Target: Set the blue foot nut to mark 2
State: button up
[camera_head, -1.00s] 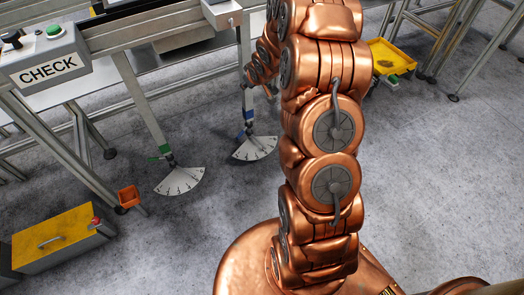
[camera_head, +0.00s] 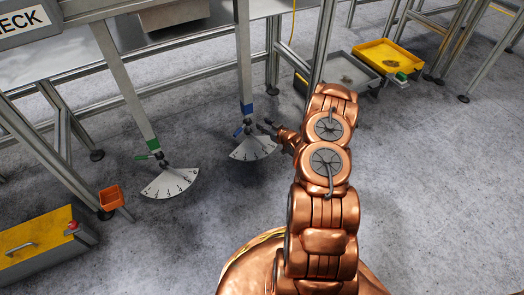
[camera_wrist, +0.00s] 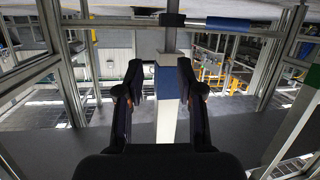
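The blue foot nut (camera_head: 240,131) shows a blue lever at the bottom of a table leg with a blue band (camera_head: 246,109). A white numbered dial (camera_head: 253,149) fans out below it; I cannot read which mark the lever faces. My gripper (camera_head: 268,125) is close by, to the right of the leg's foot. In the wrist view my gripper (camera_wrist: 160,82) is open and empty, with the blue-banded leg showing between its fingers. The nut's blue lever (camera_wrist: 228,24) lies across the top right there, outside the fingers.
Yellow (camera_head: 388,55) and grey trays stand at upper right. Floor right is clear.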

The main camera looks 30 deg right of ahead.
aim_at(262, 144)
jog(key=s+f+m+t+b, duration=0.1)
jog(key=s+f+t+b, duration=0.1)
jog(key=s+f+b, duration=0.3)
jog(key=s+f+t+b, duration=0.1)
jog(key=s+f, duration=0.2)
jog(key=f, duration=0.4)
jog(key=shift+y, duration=0.3)
jog(key=w+b, duration=0.1)
jog(key=w, duration=0.2)
jog(key=w+a+b, duration=0.1)
jog(key=w+b, duration=0.1)
jog(key=w, duration=0.1)
jog(key=shift+w+a+f, duration=0.15)
jog(key=shift+w+a, duration=0.05)
jog(key=shift+w, duration=0.8)
grip_shut()
